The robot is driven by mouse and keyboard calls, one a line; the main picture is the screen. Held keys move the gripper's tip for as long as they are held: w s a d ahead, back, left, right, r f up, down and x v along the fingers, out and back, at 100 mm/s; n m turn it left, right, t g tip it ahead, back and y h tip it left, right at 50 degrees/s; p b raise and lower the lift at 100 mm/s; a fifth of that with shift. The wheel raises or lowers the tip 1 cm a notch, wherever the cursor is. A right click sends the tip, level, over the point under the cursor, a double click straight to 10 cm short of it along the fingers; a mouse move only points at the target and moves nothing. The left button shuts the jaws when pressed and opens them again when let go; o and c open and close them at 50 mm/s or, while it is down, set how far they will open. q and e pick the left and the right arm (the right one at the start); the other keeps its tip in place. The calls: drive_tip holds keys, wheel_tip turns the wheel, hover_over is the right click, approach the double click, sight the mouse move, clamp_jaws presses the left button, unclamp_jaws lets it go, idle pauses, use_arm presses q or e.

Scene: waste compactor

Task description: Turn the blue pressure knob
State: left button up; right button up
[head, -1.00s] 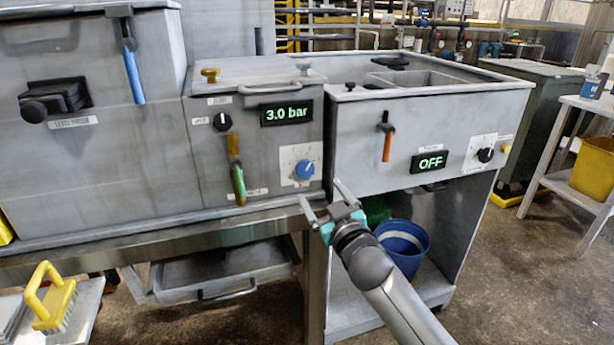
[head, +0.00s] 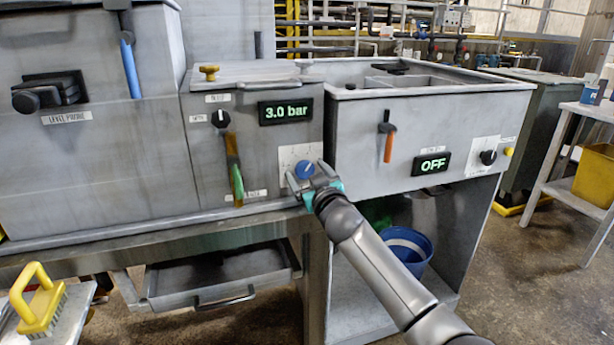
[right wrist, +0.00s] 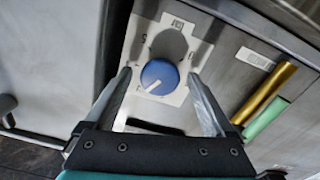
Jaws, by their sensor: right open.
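The blue pressure knob (head: 305,169) sits on a pale square plate on the front of the grey machine, under a display (head: 286,111) that reads 3.0 bar. In the right wrist view the knob (right wrist: 160,77) has a white pointer line and scale marks around it. My right gripper (head: 307,174) is open in front of the knob. In the right wrist view its fingers (right wrist: 157,80) stand one on each side of the knob, with gaps; I cannot tell how far they reach over it. My left gripper is not in view.
To the right, a unit with a display (head: 432,164) reading OFF stands over a blue bucket (head: 406,250). A yellow brush (head: 40,302) is at lower left.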

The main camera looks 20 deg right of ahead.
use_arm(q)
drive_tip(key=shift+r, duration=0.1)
use_arm(e)
drive_tip(key=c, duration=1.3)
drive_tip(key=shift+c, duration=0.2)
drive_tip(key=n+p, duration=0.2)
drive_tip(key=n, duration=0.1)
drive_tip(key=shift+n+p, duration=0.35)
drive_tip(key=shift+n, duration=0.05)
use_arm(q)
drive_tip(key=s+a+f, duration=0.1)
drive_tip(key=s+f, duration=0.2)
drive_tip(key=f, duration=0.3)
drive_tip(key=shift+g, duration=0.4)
use_arm(e)
drive_tip(key=shift+n, duration=0.9)
drive_tip(key=o, duration=1.3)
drive_tip(key=shift+o, duration=0.2)
use_arm(q)
drive_tip(key=shift+p, duration=0.3)
